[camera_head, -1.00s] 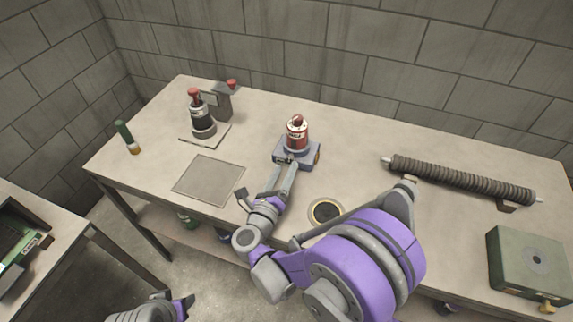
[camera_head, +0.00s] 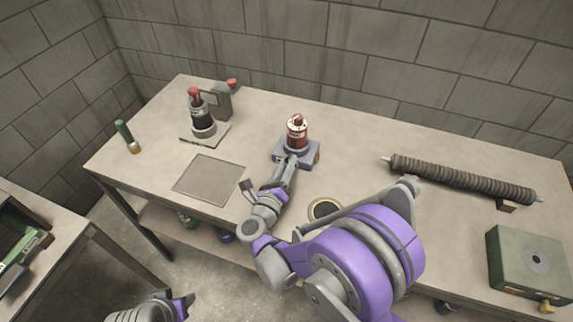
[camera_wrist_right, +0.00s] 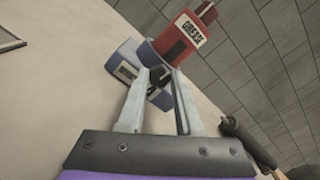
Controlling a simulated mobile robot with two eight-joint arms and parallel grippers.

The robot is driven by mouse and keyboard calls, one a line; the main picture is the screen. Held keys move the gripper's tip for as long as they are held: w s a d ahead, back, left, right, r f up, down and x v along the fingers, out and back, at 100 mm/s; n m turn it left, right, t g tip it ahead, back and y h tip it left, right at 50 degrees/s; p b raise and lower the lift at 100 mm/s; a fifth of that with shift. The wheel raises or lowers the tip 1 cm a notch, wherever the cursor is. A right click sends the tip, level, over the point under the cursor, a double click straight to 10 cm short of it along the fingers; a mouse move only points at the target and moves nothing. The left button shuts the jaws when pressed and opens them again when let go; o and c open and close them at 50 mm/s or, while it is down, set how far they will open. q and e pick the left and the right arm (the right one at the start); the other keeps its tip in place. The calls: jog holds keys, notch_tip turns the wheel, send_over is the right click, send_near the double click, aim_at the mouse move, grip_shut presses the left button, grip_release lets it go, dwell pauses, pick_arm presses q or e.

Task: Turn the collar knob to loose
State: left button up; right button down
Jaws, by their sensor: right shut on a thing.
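A red canister labelled GREASE (camera_head: 297,136) stands upright in a blue-grey collar base (camera_head: 308,160) on the workbench. The wrist view shows the canister (camera_wrist_right: 184,36) and the base (camera_wrist_right: 124,56) with a label on its front. A small dark knob (camera_wrist_right: 158,76) sits at the base's front, between the fingertips. My right gripper (camera_head: 291,160) reaches the front of the base and is shut on the knob; the fingers hide part of it in the head view. Part of my left arm (camera_head: 150,310) shows at the bottom left; its finger state is unclear.
A second canister in a dark stand (camera_head: 203,122) is at the back left. A flat grey plate (camera_head: 209,178), a ring in the bench (camera_head: 324,209), a ribbed tube (camera_head: 460,178) and a green box (camera_head: 530,262) lie around. Bench space right of the base is clear.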

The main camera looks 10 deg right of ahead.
jog(key=shift+n+b, duration=0.35)
jog(key=shift+n, duration=0.45)
jog(key=c, duration=0.6)
grip_release()
jog(key=v, duration=1.1)
jog(key=shift+w, duration=0.1)
